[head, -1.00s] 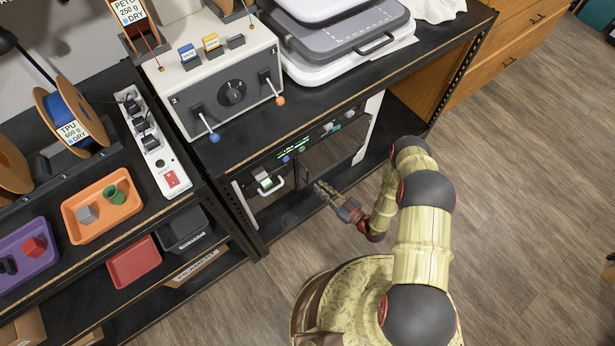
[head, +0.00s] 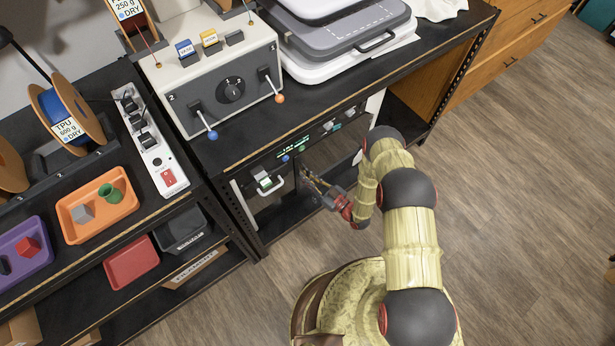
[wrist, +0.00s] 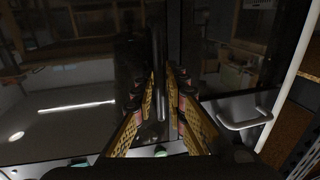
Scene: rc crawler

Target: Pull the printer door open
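The printer (head: 352,158) stands under the bench top, with dark glossy front panels and a strip of small controls above them. A dark vertical bar (wrist: 160,45), apparently the door handle, runs up the glossy dark front (wrist: 75,95) in the wrist view. My gripper (head: 306,176) is right at the printer front. In the wrist view its two ridged fingers (wrist: 160,92) stand apart, one on each side of the bar. I cannot tell whether they touch it. The door looks closed.
A pale loop handle (wrist: 245,122) is on a panel beside the dark front; it also shows in the head view (head: 270,186). A lever box (head: 225,85) and stacked cases (head: 345,40) stand on the bench. Shelves with trays (head: 97,205) are at left. Floor at right is clear.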

